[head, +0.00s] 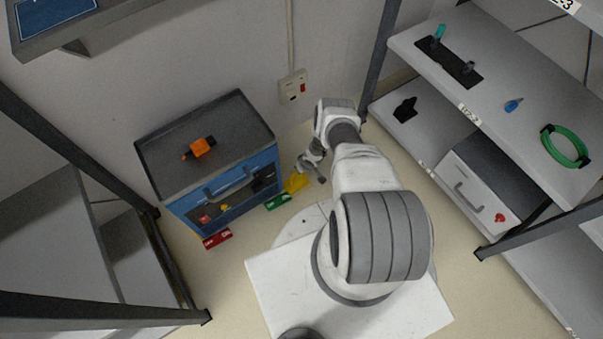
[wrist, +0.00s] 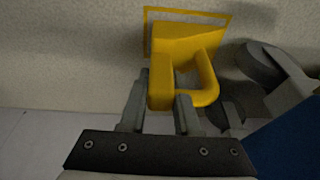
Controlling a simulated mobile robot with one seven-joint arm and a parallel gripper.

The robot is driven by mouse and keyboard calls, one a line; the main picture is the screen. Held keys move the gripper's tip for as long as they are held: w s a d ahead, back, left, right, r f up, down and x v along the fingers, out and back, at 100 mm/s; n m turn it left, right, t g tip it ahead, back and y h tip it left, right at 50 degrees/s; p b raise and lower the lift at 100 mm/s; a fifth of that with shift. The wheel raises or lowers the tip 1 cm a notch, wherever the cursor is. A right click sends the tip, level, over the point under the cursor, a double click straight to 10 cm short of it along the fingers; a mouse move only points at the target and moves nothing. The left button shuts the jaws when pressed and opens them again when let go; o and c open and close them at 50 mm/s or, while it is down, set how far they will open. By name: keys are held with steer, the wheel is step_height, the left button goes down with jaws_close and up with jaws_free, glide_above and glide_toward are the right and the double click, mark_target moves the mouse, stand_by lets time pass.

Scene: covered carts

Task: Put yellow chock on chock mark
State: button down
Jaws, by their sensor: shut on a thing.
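The yellow chock (wrist: 185,60) has a loop handle and sits between the two fingers of my gripper (wrist: 163,100) in the wrist view. My gripper is shut on it. The chock mark (wrist: 147,34) is a yellow rectangular outline on the floor. The chock overlaps its lower part in the picture and hides that part. I cannot tell whether the chock touches the floor. In the head view, the yellow chock (head: 296,183) is at the right side of the blue cart, with my gripper (head: 308,171) at it.
The blue cart (head: 222,187) has a dark top with an orange tool (head: 199,148). Its wheel (wrist: 262,68) is close right of the chock. A green block (head: 278,202) and a red block (head: 217,239) lie by the cart. Shelves (head: 500,90) stand at right.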

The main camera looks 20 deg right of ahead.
steer(key=shift+f, duration=0.5)
steer(key=c, duration=0.6)
jaws_free()
steer(key=shift+r, duration=0.15)
steer(key=p+v, duration=0.8)
steer(key=v, duration=0.4)
steer(key=shift+p, duration=0.4)
